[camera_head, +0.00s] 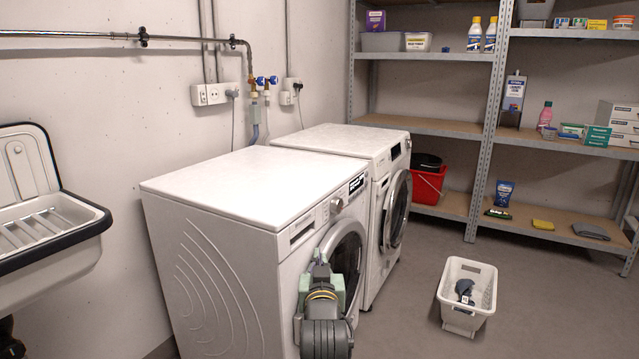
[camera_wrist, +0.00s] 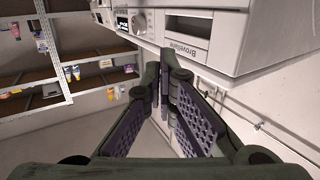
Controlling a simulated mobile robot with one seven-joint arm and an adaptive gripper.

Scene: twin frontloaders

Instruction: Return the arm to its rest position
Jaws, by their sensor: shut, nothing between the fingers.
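My gripper (camera_head: 318,256) shows in the head view at the front of the nearer washing machine (camera_head: 215,195), overlapping its round door (camera_head: 347,258) in the picture. I cannot tell whether it touches the machine. In the wrist view, the fingers of my gripper (camera_wrist: 164,98) come together, shut, with nothing between them. The control panel (camera_wrist: 165,25) of a machine shows upside down above them. My forearm is bent in front of the machine, and its lower part runs out of the picture.
A second washing machine (camera_head: 395,205) stands behind, with its dark round door. A white basket (camera_head: 482,295) with a dark item (camera_head: 464,290) inside sits on the floor to the right. Metal shelves (camera_head: 480,150) line the back wall. A sink (camera_head: 75,225) is at the left. Floor between machines and basket is clear.

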